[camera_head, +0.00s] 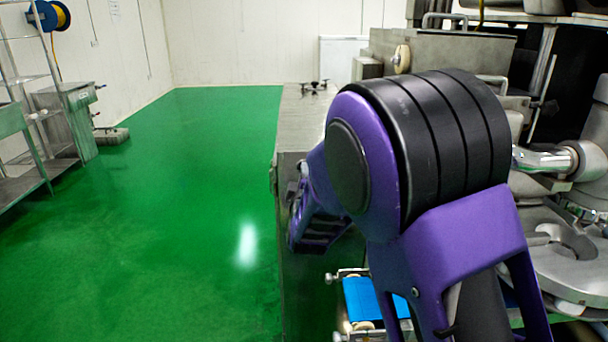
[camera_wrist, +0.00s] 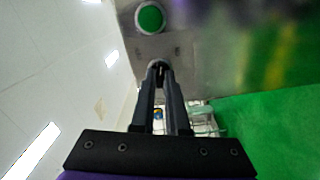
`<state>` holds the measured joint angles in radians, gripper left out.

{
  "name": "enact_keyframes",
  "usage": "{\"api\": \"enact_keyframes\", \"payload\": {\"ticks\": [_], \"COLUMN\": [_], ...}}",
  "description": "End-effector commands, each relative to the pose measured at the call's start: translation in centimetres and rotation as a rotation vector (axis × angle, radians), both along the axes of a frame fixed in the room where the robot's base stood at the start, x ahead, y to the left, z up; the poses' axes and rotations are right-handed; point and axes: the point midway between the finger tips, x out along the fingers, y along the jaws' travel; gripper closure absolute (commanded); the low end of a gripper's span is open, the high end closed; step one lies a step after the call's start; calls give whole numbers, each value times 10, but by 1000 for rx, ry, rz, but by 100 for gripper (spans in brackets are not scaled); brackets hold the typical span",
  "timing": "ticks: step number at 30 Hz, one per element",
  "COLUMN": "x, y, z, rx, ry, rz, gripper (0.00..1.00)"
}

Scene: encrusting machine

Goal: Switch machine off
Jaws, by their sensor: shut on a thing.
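In the wrist view the two dark fingers of my gripper (camera_wrist: 159,70) converge at the grey metal panel (camera_wrist: 185,48) of the machine. They are shut on a small dark knob (camera_wrist: 157,64), mostly hidden between the fingertips. Its exact shape and turn cannot be made out. A round green button (camera_wrist: 150,17) with a pale ring sits on the same panel, beyond the fingertips and apart from them.
A blue conveyor belt (camera_head: 372,300) shows low beside my arm. Steel machine parts (camera_head: 560,240) stand close at the right. The green floor (camera_head: 180,210) on the left is open, with a steel rack (camera_head: 25,130) and a steel cabinet (camera_head: 75,115) along the left wall.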

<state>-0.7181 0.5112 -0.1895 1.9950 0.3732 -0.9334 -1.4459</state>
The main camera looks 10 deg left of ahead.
Motion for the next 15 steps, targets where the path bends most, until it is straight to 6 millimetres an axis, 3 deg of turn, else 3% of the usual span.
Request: {"api": "enact_keyframes", "payload": {"ticks": [15], "x": [0], "y": [1], "z": [2], "rx": [-477], "ry": [-124], "rz": [2], "gripper": [100]}}
